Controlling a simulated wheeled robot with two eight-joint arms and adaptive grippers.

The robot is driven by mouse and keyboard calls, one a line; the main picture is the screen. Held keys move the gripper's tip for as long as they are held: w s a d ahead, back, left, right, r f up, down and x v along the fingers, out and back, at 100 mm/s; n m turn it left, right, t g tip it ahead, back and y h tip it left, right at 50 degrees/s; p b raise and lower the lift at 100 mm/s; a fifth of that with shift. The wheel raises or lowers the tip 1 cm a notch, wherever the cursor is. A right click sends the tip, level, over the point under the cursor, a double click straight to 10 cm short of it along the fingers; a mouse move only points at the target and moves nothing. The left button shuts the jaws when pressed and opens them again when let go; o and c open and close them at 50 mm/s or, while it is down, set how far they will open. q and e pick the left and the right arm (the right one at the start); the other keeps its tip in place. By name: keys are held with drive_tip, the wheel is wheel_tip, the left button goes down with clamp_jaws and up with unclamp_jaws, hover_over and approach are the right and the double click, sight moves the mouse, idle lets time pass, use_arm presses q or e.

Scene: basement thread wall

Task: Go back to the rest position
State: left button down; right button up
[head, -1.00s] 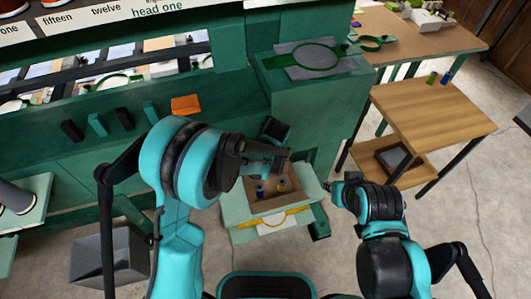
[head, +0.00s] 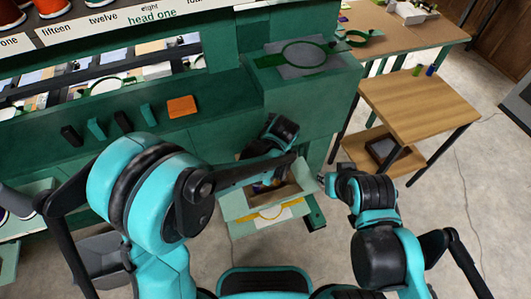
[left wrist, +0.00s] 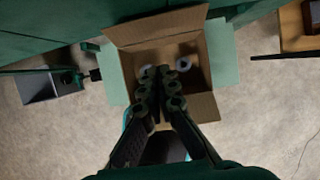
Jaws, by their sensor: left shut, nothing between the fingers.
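My left gripper (left wrist: 160,98) is shut and empty in the left wrist view, with its fingertips over an open cardboard box (left wrist: 207,48).
The box sits on a pale green stand (head: 233,206) before the green thread wall (head: 225,95). An orange block (head: 182,106) lies on the wall's ledge. A grey bin (left wrist: 52,87) stands to the left. A wooden table (head: 415,95) is at right; open floor lies beyond it.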

use_arm(q)
drive_tip(key=shift+v, duration=0.9)
drive_tip(key=shift+s, duration=0.1)
drive_tip(key=s+a+r+n+t, duration=0.1)
drive_tip(key=s+a+r+n, duration=0.2)
drive_tip(key=n, duration=0.7)
drive_tip(key=s+a+r+n+t+h, duration=0.1)
drive_tip(key=s+a+r+n, duration=0.3)
drive_tip(key=s+a+n, duration=0.3)
drive_tip(key=s+a+r+n+t, duration=0.1)
drive_tip(key=s+a+r+n, duration=0.3)
drive_tip(key=a+n, duration=0.6)
drive_tip(key=s+n, duration=0.1)
drive_tip(key=n, duration=0.4)
drive_tip(key=shift+s+a+r, duration=0.25)
